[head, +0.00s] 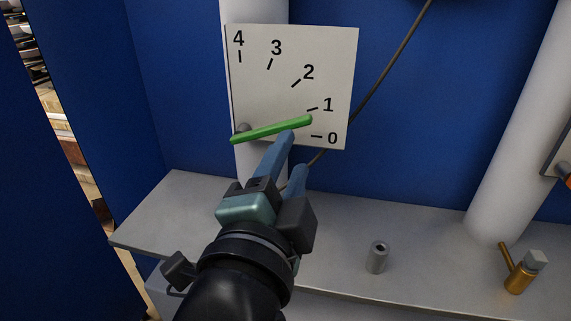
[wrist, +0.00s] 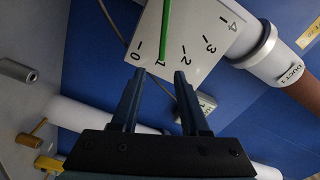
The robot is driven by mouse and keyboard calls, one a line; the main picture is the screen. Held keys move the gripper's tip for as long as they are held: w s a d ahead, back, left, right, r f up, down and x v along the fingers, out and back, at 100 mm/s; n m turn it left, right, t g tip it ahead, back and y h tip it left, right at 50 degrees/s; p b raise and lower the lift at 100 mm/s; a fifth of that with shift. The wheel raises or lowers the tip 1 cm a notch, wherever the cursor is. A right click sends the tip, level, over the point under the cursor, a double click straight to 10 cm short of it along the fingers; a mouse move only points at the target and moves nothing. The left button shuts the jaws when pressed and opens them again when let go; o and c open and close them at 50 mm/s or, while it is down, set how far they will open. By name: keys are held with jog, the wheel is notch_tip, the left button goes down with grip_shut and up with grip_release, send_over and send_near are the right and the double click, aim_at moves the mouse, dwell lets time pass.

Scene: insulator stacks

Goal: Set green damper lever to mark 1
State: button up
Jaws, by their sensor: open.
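The green damper lever (head: 272,130) sits in front of a white scale plate (head: 290,75) marked 0 to 4. In the head view its free end appears between marks 0 and 1, nearer 1, and it runs roughly parallel to the 1 tick. In the wrist view the lever (wrist: 165,35) ends over the numeral 1. My gripper (head: 294,152) is open, with its blue fingertips just below the lever's free end. In the wrist view my gripper (wrist: 160,76) has the lever's end just ahead of the gap between the fingers. I see no clear contact.
A grey shelf (head: 335,235) runs below the plate. A grey cylinder (head: 377,257) and a brass valve (head: 520,273) stand on it. A white pipe (head: 525,130) rises at the right. A dark cable (head: 385,75) hangs right of the plate. Blue panels close the back and left.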

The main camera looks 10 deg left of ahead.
jog(key=shift+s+r+p, duration=0.25)
jog(key=shift+s+p, duration=0.85)
jog(key=shift+p, duration=1.4)
jog(key=s+d+r+n+t, duration=0.1)
jog(key=d+r+n+t, duration=0.1)
jog(key=r, duration=0.7)
jog(key=s+d+r+n+t, duration=0.2)
jog(key=r+n+t, duration=0.2)
jog(key=r+n, duration=0.3)
jog(key=s+d+r+n+t, duration=0.2)
jog(key=r+n, duration=0.3)
jog(key=r, duration=0.8)
jog(key=shift+t+y, duration=0.3)
jog(key=shift+t, duration=0.4)
